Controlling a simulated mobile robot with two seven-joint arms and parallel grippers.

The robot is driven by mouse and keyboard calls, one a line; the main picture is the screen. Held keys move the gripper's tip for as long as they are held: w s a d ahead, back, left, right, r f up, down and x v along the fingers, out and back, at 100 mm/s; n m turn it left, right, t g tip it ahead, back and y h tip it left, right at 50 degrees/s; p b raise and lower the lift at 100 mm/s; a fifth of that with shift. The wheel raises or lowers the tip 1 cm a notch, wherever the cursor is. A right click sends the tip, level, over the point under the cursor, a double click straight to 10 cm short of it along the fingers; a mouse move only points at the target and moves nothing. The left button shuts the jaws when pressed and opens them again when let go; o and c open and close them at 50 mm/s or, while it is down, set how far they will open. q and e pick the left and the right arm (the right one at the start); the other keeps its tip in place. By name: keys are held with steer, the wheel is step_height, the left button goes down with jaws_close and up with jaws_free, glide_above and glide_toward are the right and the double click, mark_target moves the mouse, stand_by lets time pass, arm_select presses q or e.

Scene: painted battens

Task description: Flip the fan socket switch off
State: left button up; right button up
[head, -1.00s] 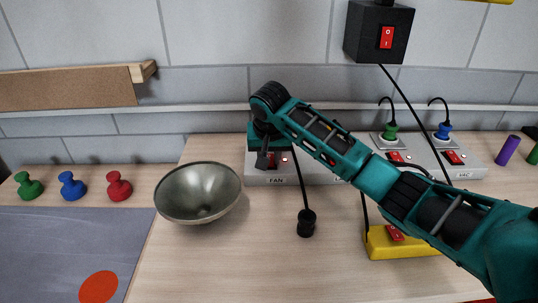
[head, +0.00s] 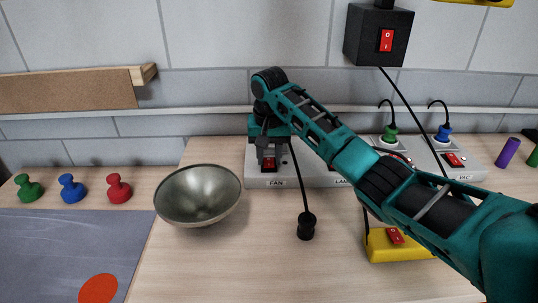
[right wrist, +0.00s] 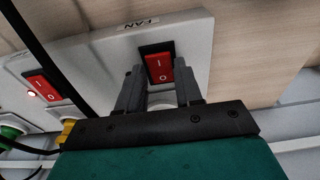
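The fan socket block, labelled FAN (head: 277,183), is at the left end of a grey strip against the back wall. Its red rocker switch (head: 268,164), marked I and O, also shows in the right wrist view (right wrist: 159,66). My right gripper (head: 270,155) is over it, pointing down, with its fingers apart and nothing held. In the right wrist view, the gripper fingers (right wrist: 158,76) are on either side of the switch's near end. I cannot tell whether they touch it. No light shows beside the fan switch; a finger may hide it. My left gripper is out of view.
A lit red switch (right wrist: 42,86) is beside the fan block. A metal bowl (head: 199,194) is to the left, and a yellow switch box (head: 400,248) is under my right arm.

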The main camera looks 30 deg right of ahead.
mark_target(270, 166)
steer(key=o, duration=0.3)
steer(key=shift+o, duration=0.2)
step_height(270, 166, up, 13)
steer(key=s, duration=0.1)
steer(key=shift+s+a, duration=0.3)
steer(key=shift+a, duration=0.1)
steer(key=shift+s+f, duration=0.1)
steer(key=shift+f, duration=0.1)
